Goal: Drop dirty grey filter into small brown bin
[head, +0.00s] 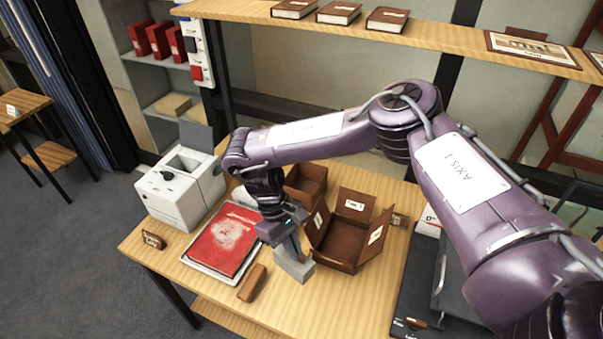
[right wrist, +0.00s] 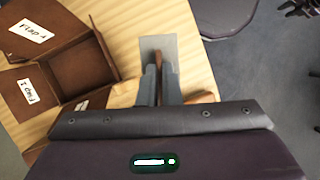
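My right gripper (head: 287,238) points down over the front middle of the table. In the right wrist view its fingers (right wrist: 160,82) are close together with a narrow brown strip (right wrist: 158,62) between them. I cannot tell whether they grip it. A light grey block (head: 294,264) is at the fingertips; it shows as a grey patch (right wrist: 158,44) in the right wrist view. I cannot make out for sure which thing is the dirty grey filter. A small brown bin (head: 306,179) stands behind the gripper, partly hidden by my arm. My left gripper is out of view.
An open brown flap box (head: 342,243) stands right of the gripper. A red book (head: 222,242) lies on a tray at left. A brown rounded bar (head: 252,283) lies in front. A white machine (head: 178,190) stands back left. A shelf (head: 437,37) runs above.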

